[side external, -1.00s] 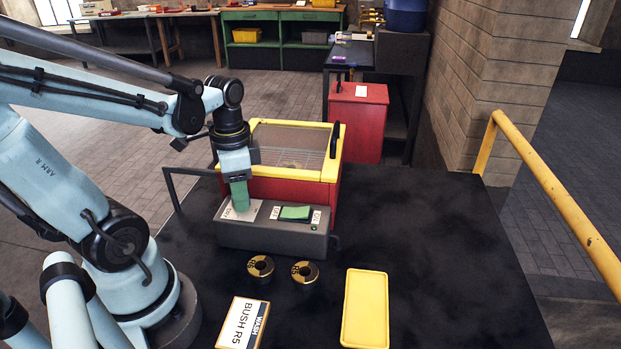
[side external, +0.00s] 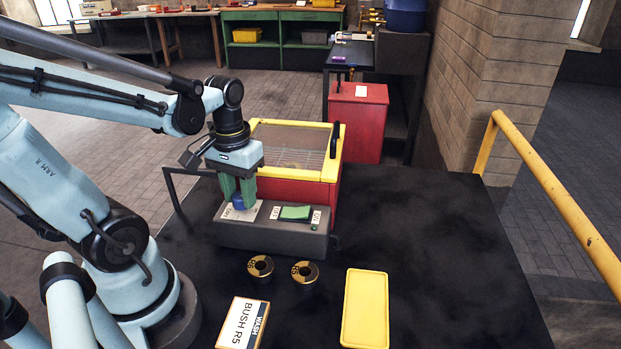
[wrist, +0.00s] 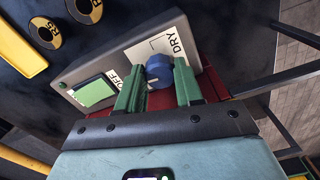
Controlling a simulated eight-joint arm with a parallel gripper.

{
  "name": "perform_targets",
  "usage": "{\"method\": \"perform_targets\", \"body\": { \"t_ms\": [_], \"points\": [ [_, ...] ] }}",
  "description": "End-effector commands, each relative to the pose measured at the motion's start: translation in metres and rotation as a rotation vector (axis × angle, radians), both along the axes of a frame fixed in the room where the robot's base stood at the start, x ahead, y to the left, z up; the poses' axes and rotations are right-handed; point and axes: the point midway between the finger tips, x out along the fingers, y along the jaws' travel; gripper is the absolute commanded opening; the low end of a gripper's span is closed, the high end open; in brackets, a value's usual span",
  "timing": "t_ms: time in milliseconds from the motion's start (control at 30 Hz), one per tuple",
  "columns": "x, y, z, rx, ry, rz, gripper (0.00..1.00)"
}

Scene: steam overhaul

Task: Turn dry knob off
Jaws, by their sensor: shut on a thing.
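The blue dry knob (wrist: 157,68) sits on the grey control box (side external: 272,238), beside a white plate marked DRY (wrist: 172,42). A pale mark shows on the knob's near side. My gripper (wrist: 158,82) points down with its two green fingers on either side of the knob, shut on it. In the side external view the knob (side external: 238,203) shows between the fingers, partly hidden by them.
A green display (side external: 295,212) is on the box top. Behind stands a red tub with a yellow rim (side external: 300,178). In front are two black bushes (side external: 260,267), a BUSH R5 card (side external: 243,322) and a yellow tray (side external: 366,308). The table's right side is clear.

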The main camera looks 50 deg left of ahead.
Motion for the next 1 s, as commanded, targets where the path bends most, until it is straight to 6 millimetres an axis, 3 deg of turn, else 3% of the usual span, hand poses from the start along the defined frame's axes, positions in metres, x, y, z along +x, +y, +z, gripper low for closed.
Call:
{"method": "perform_targets", "body": {
  "t_ms": [300, 767, 800, 867, 1000],
  "points": [
    [0.0001, -0.0002, 0.0, 0.0, 0.0, 0.098, 0.05],
    [0.0001, -0.0002, 0.0, -0.001, -0.001, 0.112, 0.05],
    [0.0001, -0.0002, 0.0, -0.001, -0.001, 0.112, 0.37],
    [0.0001, -0.0002, 0.0, -0.001, -0.001, 0.111, 0.46],
    [0.0001, -0.0001, 0.0, 0.0, 0.0, 0.111, 0.46]
  ]
}}
